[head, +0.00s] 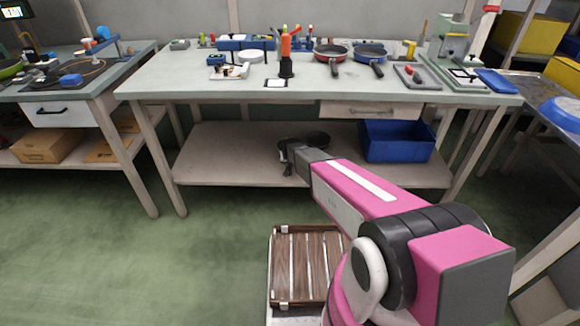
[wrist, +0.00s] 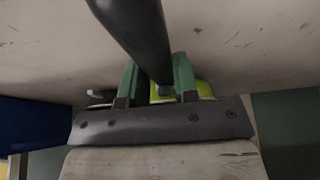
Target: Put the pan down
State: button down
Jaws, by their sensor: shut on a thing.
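My gripper (head: 292,158) reaches in over the lower shelf (head: 225,158) of the middle workbench. In the wrist view my gripper (wrist: 157,82) has its two green fingers shut on the dark handle of the pan (wrist: 135,32), which runs from the top edge to between the fingers. A yellow-green patch (wrist: 205,89) shows behind the fingers; I cannot tell what it belongs to. In the head view dark round shapes (head: 318,139) show at the gripper's end; I cannot tell which is the held pan or whether it touches the shelf.
A blue bin (head: 396,140) stands on the shelf to the right. The shelf's left part is clear. A red pan (head: 331,53) and a blue pan (head: 370,54) lie on the tabletop (head: 180,75) among tools. A wooden crate (head: 310,262) is below my arm.

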jog(key=shift+f, duration=0.8)
jog(key=c, duration=0.9)
grip_release()
jog(key=v, duration=1.2)
jog(key=shift+s+d, duration=0.1)
jog(key=shift+s, duration=0.05)
jog(key=s+d+r+g, duration=0.1)
jog(key=s+d+r, duration=0.4)
jog(key=s, duration=0.4)
jog(key=s+d+r+g, duration=0.2)
jog(key=s+d+r, duration=0.2)
jog(key=s, duration=0.5)
jog(key=s+d+r+g, duration=0.1)
jog(key=s+d+r, duration=0.4)
jog(key=s+d, duration=0.3)
jog(key=shift+s+d+r+g, duration=0.3)
jog(key=shift+s+r, duration=0.05)
jog(key=shift+s, duration=0.2)
